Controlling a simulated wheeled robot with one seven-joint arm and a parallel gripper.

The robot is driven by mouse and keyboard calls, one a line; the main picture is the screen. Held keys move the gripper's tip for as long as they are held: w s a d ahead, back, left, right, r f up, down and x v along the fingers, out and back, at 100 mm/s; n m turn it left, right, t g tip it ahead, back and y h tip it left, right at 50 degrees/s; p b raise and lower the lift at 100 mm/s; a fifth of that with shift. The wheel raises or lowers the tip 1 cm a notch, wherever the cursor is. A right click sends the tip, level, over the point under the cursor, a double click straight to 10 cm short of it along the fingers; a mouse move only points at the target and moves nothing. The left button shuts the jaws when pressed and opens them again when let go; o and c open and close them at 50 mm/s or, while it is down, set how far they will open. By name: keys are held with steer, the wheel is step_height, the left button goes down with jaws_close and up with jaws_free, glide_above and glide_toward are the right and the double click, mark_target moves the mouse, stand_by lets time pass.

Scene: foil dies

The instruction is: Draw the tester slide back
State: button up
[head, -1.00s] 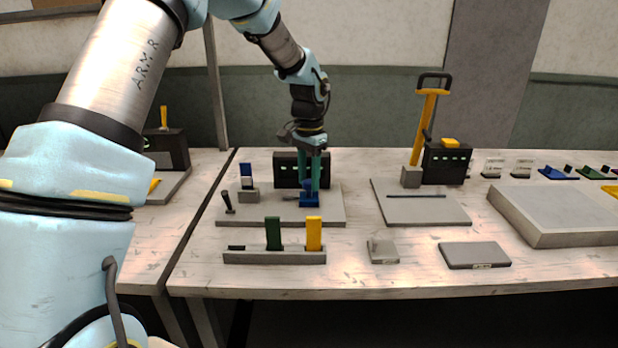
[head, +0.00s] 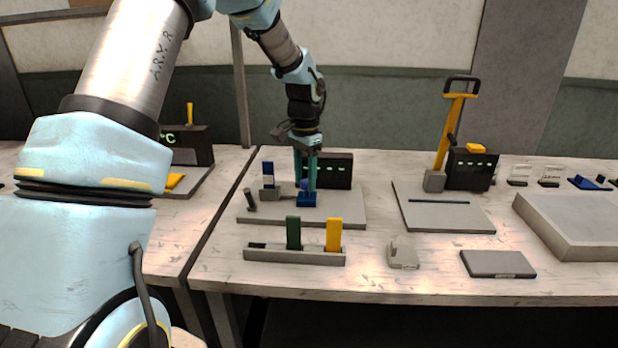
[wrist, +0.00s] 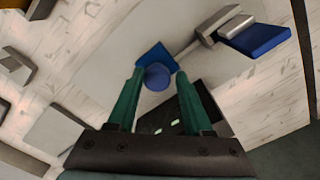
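The tester slide is a blue block with a round knob (head: 307,199), on a grey base plate (head: 345,212) in front of the black tester box (head: 338,172). In the wrist view the slide (wrist: 150,55) shows with its knob between the green fingers, with a small gap on each side. A thin rod runs from it toward a grey block holding an upright blue-and-white piece (head: 268,173). My gripper (head: 305,200) points down over the slide, its fingers open on either side of the knob.
A grey rack (head: 290,255) with a green and a yellow upright piece stands in front. A small dark lever (head: 250,200) is at the plate's left. A yellow-handled press (head: 447,140), a small grey block (head: 403,254) and a flat grey slab (head: 498,264) are to the right.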

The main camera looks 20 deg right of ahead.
mark_target(305, 181)
steer(key=o, duration=0.4)
steer(key=shift+r, duration=0.1)
step_height(305, 181, up, 11)
steer(key=shift+f+b, duration=0.2)
steer(key=shift+b, duration=1)
steer(key=s+a+f+n, duration=0.2)
steer(key=a+f+n, duration=0.1)
steer(key=a, duration=0.7)
steer(key=s+a+f+n, duration=0.2)
steer(key=a+n, duration=0.2)
steer(key=a, duration=0.5)
steer(key=s+a+f+n, duration=0.1)
steer(key=s+a+n, duration=0.1)
steer(key=s+a, duration=0.1)
steer(key=s+a+f+n+t, duration=0.1)
steer(key=s+a+f+n, duration=0.1)
steer(key=s+a, duration=0.1)
steer(key=s+a+f+n, duration=0.1)
steer(key=s+a, duration=0.2)
steer(key=a, duration=0.2)
steer(key=shift+s+a+f+n+t, duration=0.25)
steer(key=shift+a+f+n+t, duration=0.05)
steer(key=shift+a+f+n, duration=0.1)
